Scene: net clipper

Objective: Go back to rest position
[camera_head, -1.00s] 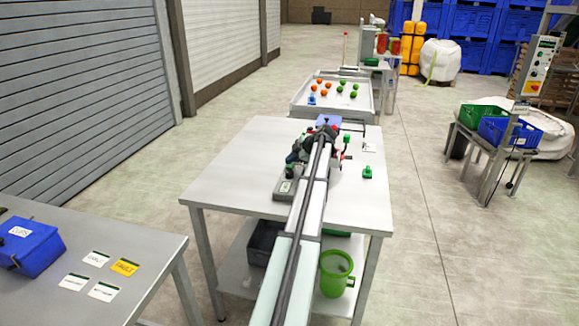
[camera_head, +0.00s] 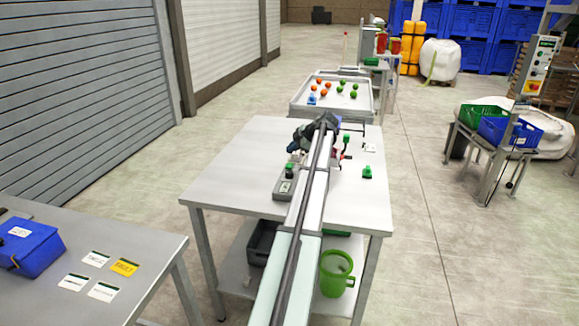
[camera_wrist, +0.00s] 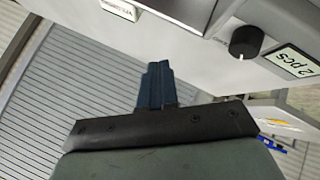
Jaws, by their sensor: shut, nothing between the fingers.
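My gripper (camera_wrist: 157,85) is shut and empty in the wrist view, its dark fingers together. In the head view my arm reaches over the white table (camera_head: 235,185), and the dark gripper end (camera_head: 300,140) is above the table, left of the arm. The wrist view also shows part of a grey device with a black knob (camera_wrist: 246,42) and a "2 pcs" label (camera_wrist: 294,62) close to the gripper. In the head view my arm hides part of the equipment on the table.
A tray (camera_head: 331,107) with orange and green balls is behind the table. A side table with a blue case (camera_head: 35,245) is at lower left.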

